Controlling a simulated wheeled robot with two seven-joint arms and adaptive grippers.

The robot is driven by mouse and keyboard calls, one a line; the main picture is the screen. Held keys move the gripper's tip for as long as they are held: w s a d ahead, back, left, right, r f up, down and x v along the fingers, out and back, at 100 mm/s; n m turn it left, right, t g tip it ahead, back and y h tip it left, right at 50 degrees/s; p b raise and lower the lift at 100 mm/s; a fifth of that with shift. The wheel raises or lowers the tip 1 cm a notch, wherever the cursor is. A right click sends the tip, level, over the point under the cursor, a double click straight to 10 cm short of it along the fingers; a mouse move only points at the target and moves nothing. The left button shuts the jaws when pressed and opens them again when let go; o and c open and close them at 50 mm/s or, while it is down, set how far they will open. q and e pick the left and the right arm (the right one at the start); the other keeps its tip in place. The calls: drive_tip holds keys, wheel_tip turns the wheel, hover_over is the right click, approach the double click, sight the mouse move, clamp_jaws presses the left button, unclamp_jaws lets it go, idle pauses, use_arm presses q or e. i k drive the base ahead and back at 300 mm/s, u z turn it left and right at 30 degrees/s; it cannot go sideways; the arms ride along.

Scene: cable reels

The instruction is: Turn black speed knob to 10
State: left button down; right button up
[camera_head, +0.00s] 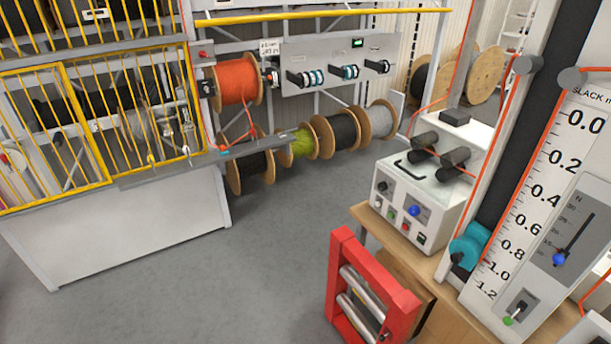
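A white control box (428,193) stands on the wooden bench at right of centre. Its front panel carries a black knob (384,187) at the upper left, which may be the speed knob. A blue knob (414,211), a green button (390,214), a red button (405,227) and a black switch (421,238) share the panel. The panel's markings and the black knob's pointer are too small to read. Neither of my grippers is in view.
A red frame with metal rollers (369,291) stands before the wooden bench (443,281). A tall slack scale (554,170) rises at the right, beside a teal pulley (468,246). Several cable reels (340,131) stand at the back. Grey floor (240,270) is clear at centre left.

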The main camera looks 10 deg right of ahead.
sight(382, 186)
drive_tip(key=u, duration=0.65)
drive_tip(key=i, duration=2.15)
drive_tip(key=z, duration=1.25)
drive_tip(key=i, duration=0.6)
drive_tip(key=z, duration=0.7)
